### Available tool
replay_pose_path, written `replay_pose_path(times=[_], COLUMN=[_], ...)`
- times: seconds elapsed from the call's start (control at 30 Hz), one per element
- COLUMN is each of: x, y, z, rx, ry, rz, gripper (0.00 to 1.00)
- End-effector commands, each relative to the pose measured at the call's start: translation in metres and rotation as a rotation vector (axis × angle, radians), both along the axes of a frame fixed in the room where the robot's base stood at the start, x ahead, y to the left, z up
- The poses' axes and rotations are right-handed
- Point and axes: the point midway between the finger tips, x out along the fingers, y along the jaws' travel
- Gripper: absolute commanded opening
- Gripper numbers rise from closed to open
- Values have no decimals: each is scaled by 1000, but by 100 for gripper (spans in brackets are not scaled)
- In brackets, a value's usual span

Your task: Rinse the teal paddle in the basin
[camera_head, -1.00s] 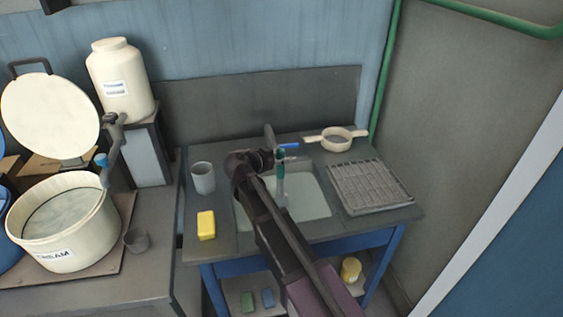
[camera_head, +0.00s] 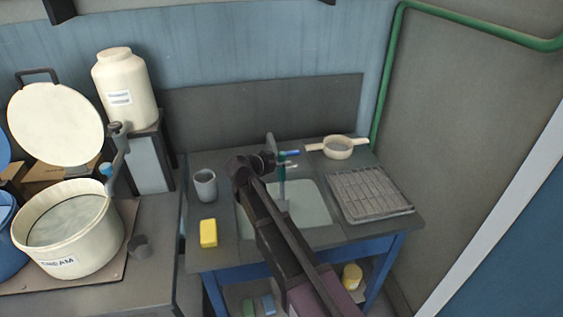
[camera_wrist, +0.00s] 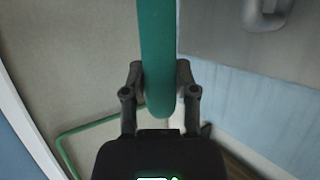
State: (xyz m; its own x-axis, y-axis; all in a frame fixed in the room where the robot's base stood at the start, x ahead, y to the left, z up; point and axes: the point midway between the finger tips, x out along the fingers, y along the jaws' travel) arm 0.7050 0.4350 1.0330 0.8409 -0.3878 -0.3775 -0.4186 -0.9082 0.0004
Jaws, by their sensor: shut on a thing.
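The teal paddle (camera_wrist: 157,50) runs upright between the fingers of my gripper (camera_wrist: 160,85) in the wrist view, and the gripper is shut on it. In the head view the paddle (camera_head: 282,187) shows as a narrow upright strip in front of the pale basin (camera_head: 312,205). My gripper (camera_head: 284,163) is above the back part of the basin. My dark arm hides the basin's left front. Whether the paddle's lower end touches the basin or any water I cannot tell. The grey tap (camera_head: 269,143) stands behind, close to the gripper.
A grey cup (camera_head: 205,185) and a yellow sponge (camera_head: 208,233) sit left of the basin. A ribbed grey rack (camera_head: 370,193) lies to the right. A cream two-handled strainer (camera_head: 338,148) is at the back right. A large cream tub (camera_head: 68,245) stands on the left counter.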

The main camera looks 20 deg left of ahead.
Motion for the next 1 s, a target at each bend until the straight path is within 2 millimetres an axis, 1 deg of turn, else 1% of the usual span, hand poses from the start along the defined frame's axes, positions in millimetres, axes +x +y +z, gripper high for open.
replay_pose_path(times=[0.03,1.0], x=[0,0], y=[0,0], z=[7,68], rx=[0,0], ry=[-1,-1], rz=[0,0], gripper=[0,0])
